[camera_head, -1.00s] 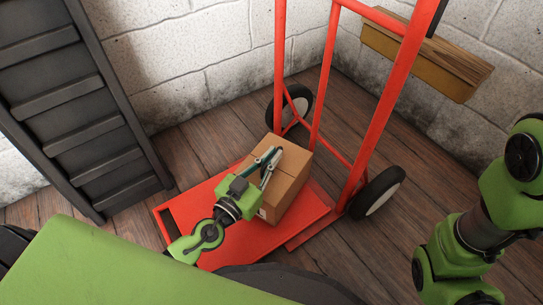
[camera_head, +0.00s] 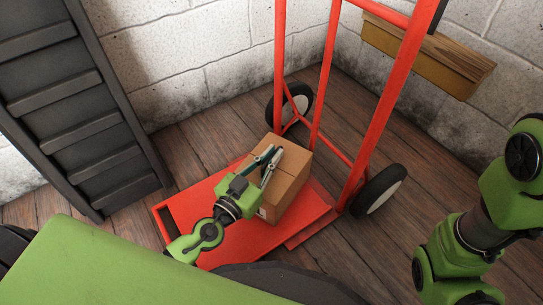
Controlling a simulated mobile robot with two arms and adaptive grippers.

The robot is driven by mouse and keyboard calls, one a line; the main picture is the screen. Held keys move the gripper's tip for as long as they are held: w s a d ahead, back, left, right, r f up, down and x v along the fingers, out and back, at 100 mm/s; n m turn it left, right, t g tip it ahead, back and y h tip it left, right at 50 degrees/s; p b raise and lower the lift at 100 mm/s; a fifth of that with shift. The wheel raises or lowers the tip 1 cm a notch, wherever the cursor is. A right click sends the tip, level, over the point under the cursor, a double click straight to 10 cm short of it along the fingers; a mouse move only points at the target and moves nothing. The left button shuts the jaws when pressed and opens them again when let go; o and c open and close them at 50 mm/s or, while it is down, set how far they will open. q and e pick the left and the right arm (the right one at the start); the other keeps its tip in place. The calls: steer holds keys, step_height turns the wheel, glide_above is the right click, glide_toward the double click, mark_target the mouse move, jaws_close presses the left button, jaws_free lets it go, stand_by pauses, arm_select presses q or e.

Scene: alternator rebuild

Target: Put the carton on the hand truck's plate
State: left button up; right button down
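The brown cardboard carton (camera_head: 288,190) sits upright on the red plate (camera_head: 192,207) of the hand truck, near the uprights. The hand truck (camera_head: 385,95) is red, with a tall frame and two black wheels with pale hubs. My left gripper (camera_head: 270,162) is over the carton's top, its fingers lying along the top face; they look spread with a gap between them and nothing held. The fingertips overlap the carton in the picture, and I cannot tell whether they touch it. My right arm shows at the right edge, but its gripper is out of view.
White block walls (camera_head: 200,60) stand behind. A dark slatted rack (camera_head: 80,110) leans at the left. A wooden shelf or ledge (camera_head: 425,60) is on the wall behind the truck. Wooden floor (camera_head: 340,255) is bare around the plate.

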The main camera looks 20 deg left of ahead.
mark_target(254, 177)
arm_select(q)
steer(key=o, duration=0.3)
steer(key=shift+r, duration=0.2)
steer(key=shift+s+f, duration=0.1)
steer(key=shift+f, duration=0.3)
steer(key=shift+r+v, duration=0.15)
steer(key=shift+v, duration=1.7)
steer(key=shift+r+v, duration=0.15)
steer(key=shift+v, duration=1.7)
